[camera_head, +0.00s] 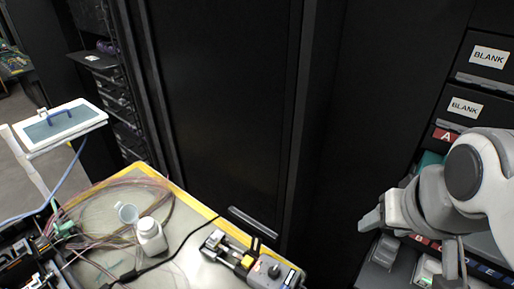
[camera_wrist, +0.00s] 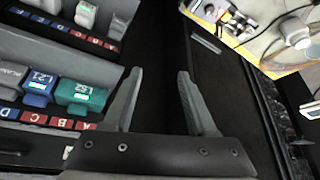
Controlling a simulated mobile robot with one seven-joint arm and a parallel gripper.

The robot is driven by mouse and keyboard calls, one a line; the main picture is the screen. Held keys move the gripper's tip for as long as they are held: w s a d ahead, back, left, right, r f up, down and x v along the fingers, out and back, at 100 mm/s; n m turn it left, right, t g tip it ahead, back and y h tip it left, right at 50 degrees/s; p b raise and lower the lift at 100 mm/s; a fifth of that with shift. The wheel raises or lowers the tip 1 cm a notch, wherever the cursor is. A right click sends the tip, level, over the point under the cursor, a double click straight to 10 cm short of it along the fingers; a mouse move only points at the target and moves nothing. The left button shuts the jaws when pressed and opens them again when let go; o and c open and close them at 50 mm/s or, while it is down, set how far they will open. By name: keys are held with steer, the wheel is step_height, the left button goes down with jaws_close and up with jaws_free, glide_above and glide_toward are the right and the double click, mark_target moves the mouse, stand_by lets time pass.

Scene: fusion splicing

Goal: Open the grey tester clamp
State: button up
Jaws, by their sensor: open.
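A grey tester (camera_head: 271,272) with a dark round knob and yellow parts sits at the front edge of the yellow-rimmed work table. It looks small near the top of the wrist view (camera_wrist: 232,18). Its clamp is too small for me to tell whether it is open or shut. My gripper (camera_head: 371,219) is at the right of the head view, in front of the rack and well apart from the tester. In the wrist view my gripper (camera_wrist: 160,84) is open, with nothing between its fingers.
A white bottle (camera_head: 151,236), a clear cup (camera_head: 127,213) and loose fibres lie on the table (camera_head: 190,204). A black rack with labelled modules, including a blue one (camera_wrist: 38,90) and a green one (camera_wrist: 82,96), stands beside my gripper. A black cabinet (camera_head: 225,100) stands behind the table.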

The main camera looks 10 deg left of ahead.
steer(key=w+a+f+g+b, duration=0.1)
steer(key=w+a+f+b, duration=0.25)
steer(key=w+a, duration=0.4)
steer(key=m+h+b, duration=0.2)
steer(key=m+b, duration=0.2)
steer(key=b, duration=0.6)
glide_above(213, 237)
steer(key=s+a, duration=0.3)
steer(key=s, duration=0.4)
step_height(213, 237, down, 16)
steer(key=b+x, duration=0.2)
steer(key=x, duration=1.5)
steer(key=shift+s+f+b, duration=0.1)
steer(key=shift+f+b, duration=0.05)
steer(key=shift+b, duration=0.25)
steer(key=shift+c, duration=0.3)
steer(key=shift+a, duration=0.1)
jaws_close()
